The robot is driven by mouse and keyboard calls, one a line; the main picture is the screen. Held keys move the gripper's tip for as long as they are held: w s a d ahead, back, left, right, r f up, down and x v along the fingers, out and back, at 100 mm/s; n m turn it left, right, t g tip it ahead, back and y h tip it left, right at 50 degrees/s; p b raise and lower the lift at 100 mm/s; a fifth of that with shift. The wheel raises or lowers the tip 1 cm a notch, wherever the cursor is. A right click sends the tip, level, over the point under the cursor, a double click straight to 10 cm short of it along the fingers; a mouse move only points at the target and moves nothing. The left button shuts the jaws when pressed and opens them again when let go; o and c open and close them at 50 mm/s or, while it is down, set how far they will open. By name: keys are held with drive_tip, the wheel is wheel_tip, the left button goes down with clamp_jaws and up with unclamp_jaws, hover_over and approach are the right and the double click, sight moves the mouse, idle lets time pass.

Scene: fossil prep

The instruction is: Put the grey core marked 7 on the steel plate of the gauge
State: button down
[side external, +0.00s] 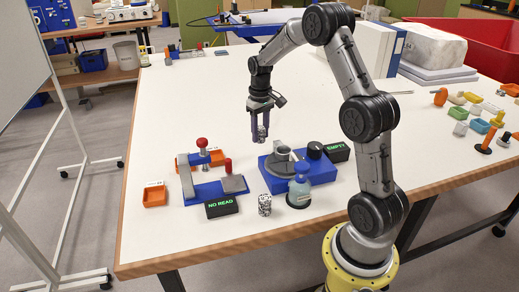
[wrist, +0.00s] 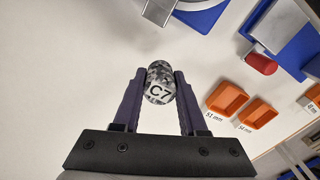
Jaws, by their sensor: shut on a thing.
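The grey speckled core marked C7 (wrist: 159,84) is between the two fingers of my gripper (wrist: 160,90) in the wrist view, its label facing the camera. In the side view my gripper (side external: 261,136) points down, shut on the core, above the bare white table behind the blue devices. The blue gauge with red knobs (side external: 202,146) stands front left of it, with a grey steel plate (side external: 233,184) at its right end and a NO READ display (side external: 222,206) in front. The core is held clear of the gauge.
A second blue device (side external: 318,175) with a grey cradle and EMPTY display (side external: 336,151) stands right of the gauge. A bottle (side external: 299,187) and a speckled upright piece (side external: 264,204) stand in front. Orange trays (wrist: 227,98) lie near the gauge.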

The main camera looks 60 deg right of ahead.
drive_tip(key=s+a+r, duration=0.5)
drive_tip(key=s+a, duration=0.2)
drive_tip(key=a, duration=0.3)
drive_tip(key=s+a+r, duration=0.5)
drive_tip(key=s+a, duration=0.2)
drive_tip(key=a, duration=0.3)
hover_over(233, 182)
wheel_tip(233, 182, down, 10)
drive_tip(key=shift+s+r, duration=0.1)
drive_tip(key=shift+r, duration=0.15)
drive_tip(key=shift+f, duration=1.6)
drive_tip(key=shift+f, duration=0.15)
drive_tip(key=shift+c, duration=2.2)
unclamp_jaws()
